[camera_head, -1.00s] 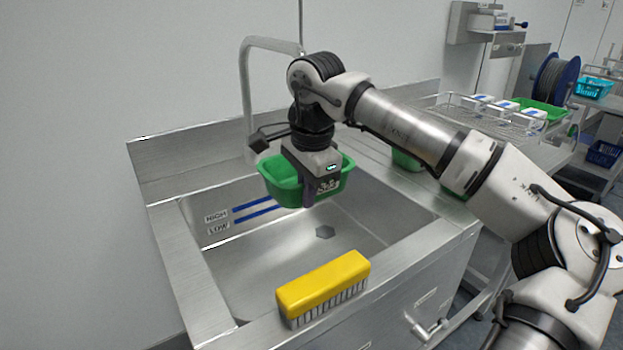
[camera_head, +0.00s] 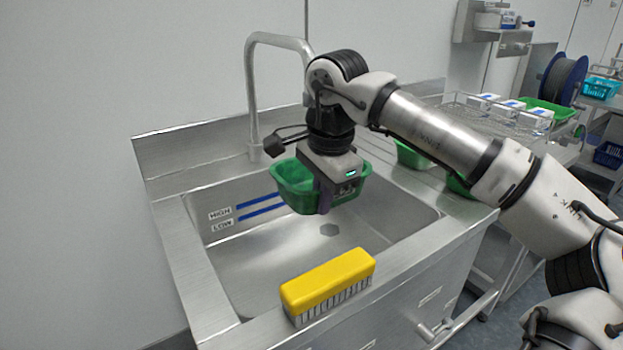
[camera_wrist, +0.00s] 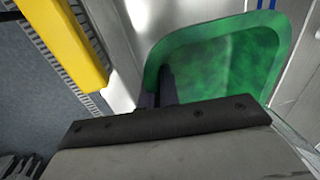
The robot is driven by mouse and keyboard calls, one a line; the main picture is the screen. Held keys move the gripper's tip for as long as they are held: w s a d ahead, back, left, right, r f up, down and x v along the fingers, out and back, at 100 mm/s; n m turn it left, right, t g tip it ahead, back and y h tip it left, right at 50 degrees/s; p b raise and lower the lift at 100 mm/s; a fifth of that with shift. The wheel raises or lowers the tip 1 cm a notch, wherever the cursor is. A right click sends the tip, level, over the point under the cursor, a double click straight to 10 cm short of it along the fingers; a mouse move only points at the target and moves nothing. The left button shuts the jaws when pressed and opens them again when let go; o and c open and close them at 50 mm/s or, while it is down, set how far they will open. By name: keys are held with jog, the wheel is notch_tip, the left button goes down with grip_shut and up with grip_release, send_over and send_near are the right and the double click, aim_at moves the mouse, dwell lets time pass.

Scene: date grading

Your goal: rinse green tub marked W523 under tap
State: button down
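A green tub (camera_head: 294,192) hangs above the sink basin (camera_head: 262,262), below and in front of the tap (camera_head: 253,100). My gripper (camera_head: 323,200) is shut on its near wall, and the tub looks roughly level. In the wrist view the tub (camera_wrist: 225,62) shows its inside with mottled lighter patches, and one dark finger (camera_wrist: 166,86) lies over its wall. The marking on the tub is mostly covered by my gripper and cannot be read. The tap's outlet is hidden behind my arm, and I cannot tell whether water runs.
A yellow brush (camera_head: 327,283) lies on the sink's front rim. More green tubs (camera_head: 411,156) stand on the drainboard to the right, partly behind my arm. HIGH and LOW labels with blue lines (camera_head: 262,205) mark the basin's back wall. The basin below the tub looks empty.

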jog(key=shift+s+d+b, duration=0.25)
jog(key=shift+s+d, duration=0.8)
jog(key=shift+s, duration=0.4)
jog(key=shift+s+d+b, duration=0.25)
jog(key=shift+s+d, duration=0.75)
jog(key=shift+s, duration=0.4)
jog(key=shift+s+d+b, duration=0.25)
jog(key=shift+s+d, duration=0.8)
jog(key=shift+s, duration=0.4)
